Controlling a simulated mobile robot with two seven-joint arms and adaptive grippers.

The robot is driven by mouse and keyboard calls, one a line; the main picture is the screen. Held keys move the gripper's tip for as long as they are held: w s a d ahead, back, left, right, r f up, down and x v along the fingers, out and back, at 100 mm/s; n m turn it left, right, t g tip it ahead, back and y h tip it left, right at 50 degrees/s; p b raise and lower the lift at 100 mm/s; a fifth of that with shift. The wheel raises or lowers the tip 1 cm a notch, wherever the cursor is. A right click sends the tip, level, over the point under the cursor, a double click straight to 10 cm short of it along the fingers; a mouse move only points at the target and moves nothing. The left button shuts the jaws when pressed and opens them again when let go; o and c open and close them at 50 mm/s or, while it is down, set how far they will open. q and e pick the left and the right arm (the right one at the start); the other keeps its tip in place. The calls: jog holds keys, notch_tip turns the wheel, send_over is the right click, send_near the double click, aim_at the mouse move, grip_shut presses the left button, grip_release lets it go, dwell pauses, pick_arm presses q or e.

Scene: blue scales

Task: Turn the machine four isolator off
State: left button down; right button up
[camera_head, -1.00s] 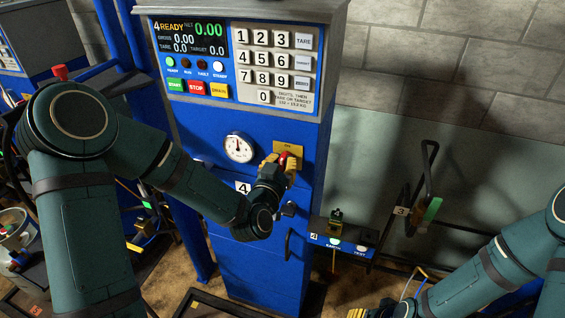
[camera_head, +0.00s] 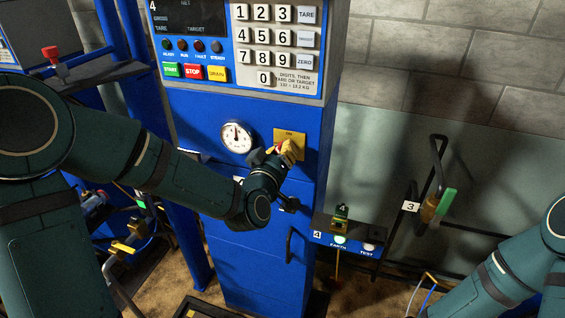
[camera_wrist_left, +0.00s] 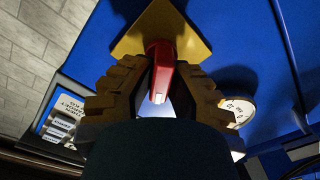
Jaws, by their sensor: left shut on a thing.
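The machine four isolator has a red handle on a yellow plate (camera_head: 291,136), set in the front of the blue machine cabinet (camera_head: 255,110). My left gripper (camera_head: 288,152) is at this plate, with its yellow ribbed fingers shut on the red handle. In the left wrist view the red handle (camera_wrist_left: 161,70) stands between the two fingers, in front of the yellow plate (camera_wrist_left: 185,28). The fingers hide much of the handle in the head view. The machine's display (camera_head: 190,18) is dark, with only printed labels showing. My right gripper is out of view.
A round gauge (camera_head: 236,136) sits left of the isolator, and a keypad (camera_head: 276,42) is above. A small shelf with EARTH and TEST labels (camera_head: 350,232) juts out at lower right. A green-handled lever (camera_head: 446,201) stands beside the number 3 tag.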

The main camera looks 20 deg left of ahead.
pick_arm(q)
jog(key=n+b, duration=0.6)
jog(key=b, duration=0.1)
jog(key=shift+a+f, duration=0.15)
jog(key=shift+f, duration=0.05)
jog(key=n+b, duration=0.1)
jog(key=n, duration=0.1)
jog(key=shift+n, duration=0.4)
jog(key=shift+n+b, duration=0.4)
jog(key=shift+n, duration=0.5)
jog(key=c, duration=0.9)
grip_release()
jog(key=shift+w, duration=0.15)
jog(key=shift+c, duration=0.2)
jog(key=s, duration=0.7)
jog(key=shift+s, duration=0.3)
